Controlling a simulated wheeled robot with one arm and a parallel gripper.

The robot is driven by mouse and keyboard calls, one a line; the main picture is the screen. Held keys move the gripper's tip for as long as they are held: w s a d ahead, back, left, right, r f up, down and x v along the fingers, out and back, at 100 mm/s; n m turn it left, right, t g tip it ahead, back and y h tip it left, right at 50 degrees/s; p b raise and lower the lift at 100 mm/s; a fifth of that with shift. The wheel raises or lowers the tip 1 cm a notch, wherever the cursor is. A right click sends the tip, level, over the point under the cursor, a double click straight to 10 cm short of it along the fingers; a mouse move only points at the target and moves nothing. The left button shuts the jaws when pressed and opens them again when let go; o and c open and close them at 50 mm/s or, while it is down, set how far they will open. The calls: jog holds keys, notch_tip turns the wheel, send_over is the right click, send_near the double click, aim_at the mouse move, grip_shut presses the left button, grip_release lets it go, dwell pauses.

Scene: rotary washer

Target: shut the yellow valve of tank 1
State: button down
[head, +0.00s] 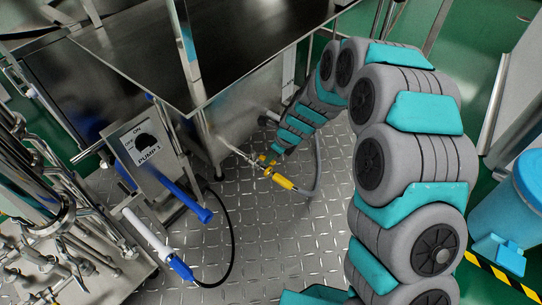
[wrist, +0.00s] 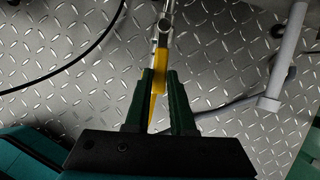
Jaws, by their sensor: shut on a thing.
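The yellow valve handle (wrist: 161,72) lies between my gripper's fingers (wrist: 160,82) in the wrist view, roughly in line with the metal pipe (wrist: 166,22). My gripper is shut on it; the fingers hide part of the handle. In the head view my gripper (head: 270,158) is at the yellow valve (head: 282,182), at the end of a thin pipe (head: 238,151) coming from below the steel tank (head: 170,62). No tank number is readable.
A PUMP 1 switch box (head: 143,146) stands left of the valve, with a blue-and-white wand (head: 150,235) and black hose (head: 231,240) near it. A grey hose (head: 317,170) curves from the valve. A blue bin (head: 515,205) stands far right. Diamond-plate floor (head: 265,245) is open in front.

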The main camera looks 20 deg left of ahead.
jog(key=shift+w, duration=0.15)
dwell(0.6)
jog(key=w+a+n+g+h+p, duration=0.1)
jog(key=w+n, duration=0.3)
jog(key=n, duration=0.4)
jog(key=w+a+n+g+h+p, duration=0.1)
jog(key=w+a+n+g+p, duration=0.2)
jog(key=n, duration=0.5)
jog(key=shift+w+g+p, duration=0.5)
jog(key=shift+g+p, duration=0.1)
jog(key=shift+p, duration=0.2)
jog(key=shift+a+h, duration=0.1)
jog(key=shift+h, duration=0.2)
jog(key=c, duration=0.8)
grip_release()
jog(key=shift+o, duration=0.2)
